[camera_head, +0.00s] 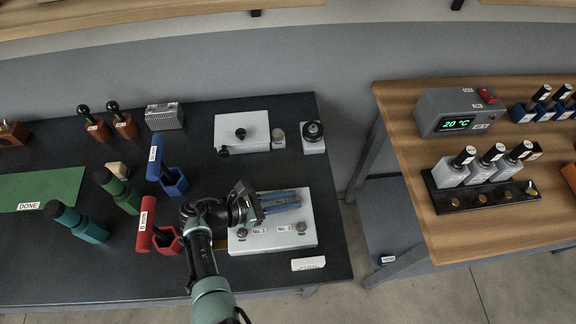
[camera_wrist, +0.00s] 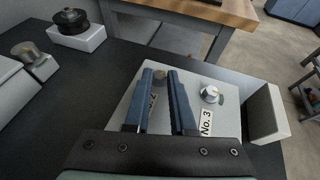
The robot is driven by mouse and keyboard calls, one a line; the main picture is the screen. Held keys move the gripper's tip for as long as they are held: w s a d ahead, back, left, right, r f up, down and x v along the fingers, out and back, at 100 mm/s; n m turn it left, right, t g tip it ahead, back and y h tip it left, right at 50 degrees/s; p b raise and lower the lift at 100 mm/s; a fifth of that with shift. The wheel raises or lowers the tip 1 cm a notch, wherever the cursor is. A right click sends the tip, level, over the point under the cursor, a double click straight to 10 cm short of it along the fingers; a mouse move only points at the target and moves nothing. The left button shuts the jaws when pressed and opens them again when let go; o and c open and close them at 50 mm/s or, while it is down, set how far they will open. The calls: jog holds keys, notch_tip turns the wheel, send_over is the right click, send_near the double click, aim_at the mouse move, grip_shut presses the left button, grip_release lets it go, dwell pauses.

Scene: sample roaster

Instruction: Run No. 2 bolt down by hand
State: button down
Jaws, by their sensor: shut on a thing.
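My gripper (camera_head: 290,199) reaches over the far side of a pale grey plate (camera_head: 307,242). In the wrist view the two blue fingers (camera_wrist: 160,78) close on the grey head of the No. 2 bolt (camera_wrist: 160,75), with a partly covered label beside it. The fingers hide most of this bolt, so how far it stands above the plate cannot be told. The No. 3 bolt (camera_head: 301,227) sits on the plate near its right front corner, its label beside it. The No. 1 bolt (camera_head: 242,233) sits at the left front.
A white block (camera_head: 308,264) lies in front. A pale block with black knobs (camera_head: 243,130) stands behind. The right wooden table is separate.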

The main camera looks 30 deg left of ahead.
dwell(0.4)
jog(key=c, duration=0.8)
grip_release()
jog(key=shift+o, duration=0.2)
notch_tip(320, 180, up, 10)
jog(key=p, duration=0.2)
jog(key=shift+p, duration=0.35)
jog(key=shift+w, duration=0.1)
